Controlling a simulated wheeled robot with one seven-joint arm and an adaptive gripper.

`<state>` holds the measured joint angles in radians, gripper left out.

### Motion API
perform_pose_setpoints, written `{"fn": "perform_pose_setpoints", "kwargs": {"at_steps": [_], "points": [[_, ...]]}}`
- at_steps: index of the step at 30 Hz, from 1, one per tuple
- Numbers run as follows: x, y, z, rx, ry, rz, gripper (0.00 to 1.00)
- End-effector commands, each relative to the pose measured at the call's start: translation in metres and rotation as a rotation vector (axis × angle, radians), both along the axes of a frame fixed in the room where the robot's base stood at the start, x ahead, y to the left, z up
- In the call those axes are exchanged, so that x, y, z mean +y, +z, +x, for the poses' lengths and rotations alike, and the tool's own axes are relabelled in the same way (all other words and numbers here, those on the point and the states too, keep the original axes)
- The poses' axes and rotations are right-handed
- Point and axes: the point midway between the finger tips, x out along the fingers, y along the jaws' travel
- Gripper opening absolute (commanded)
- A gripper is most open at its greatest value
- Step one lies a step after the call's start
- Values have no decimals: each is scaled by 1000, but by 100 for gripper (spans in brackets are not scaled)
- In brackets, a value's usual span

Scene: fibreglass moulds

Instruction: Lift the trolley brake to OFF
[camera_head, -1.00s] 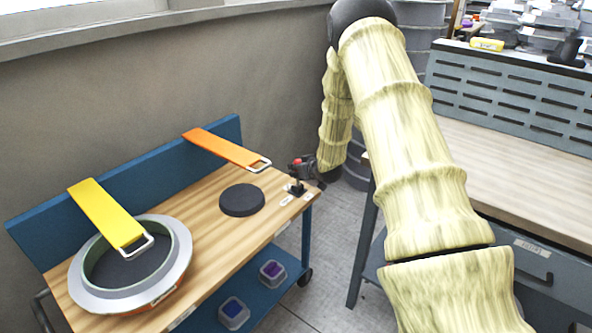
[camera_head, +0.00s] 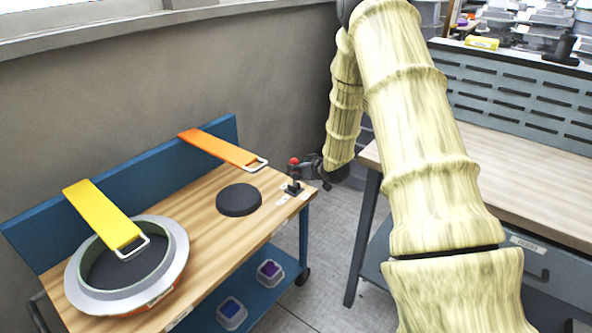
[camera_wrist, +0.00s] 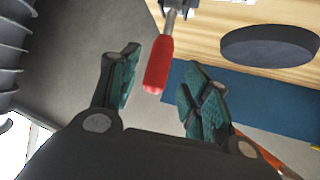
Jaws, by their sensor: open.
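The trolley brake is a lever with a red handle (camera_wrist: 158,66) on a metal shaft, rising from a small dark base (camera_head: 294,189) at the right end of the wooden trolley top. Its red tip (camera_head: 294,161) shows in the head view. My gripper (camera_head: 309,167) is beside the lever, on its right, in the head view. In the wrist view my gripper (camera_wrist: 160,88) is open. The red handle points in between its two teal-padded fingers, apart from both. Small pale labels (camera_head: 282,200) lie by the base; their text is too small to read.
A black disc (camera_head: 239,200) lies on the trolley top (camera_head: 207,215). A grey ring mould (camera_head: 174,275) sits at left. A yellow strap (camera_head: 100,212) and an orange strap (camera_head: 217,147) hang over the blue back panel (camera_head: 135,180). A workbench (camera_head: 530,190) stands at right.

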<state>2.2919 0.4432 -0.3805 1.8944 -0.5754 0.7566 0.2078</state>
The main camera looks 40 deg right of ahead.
Motion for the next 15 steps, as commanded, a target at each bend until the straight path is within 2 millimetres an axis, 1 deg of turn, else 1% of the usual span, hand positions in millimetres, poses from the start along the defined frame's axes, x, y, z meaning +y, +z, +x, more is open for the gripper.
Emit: {"fn": "perform_pose_setpoints", "kwargs": {"at_steps": [3,9,15], "points": [[2,11,-17,-1,-1,2,47],[5,24,-40,1,0,0,47],[7,31,-52,1,0,0,47]]}}
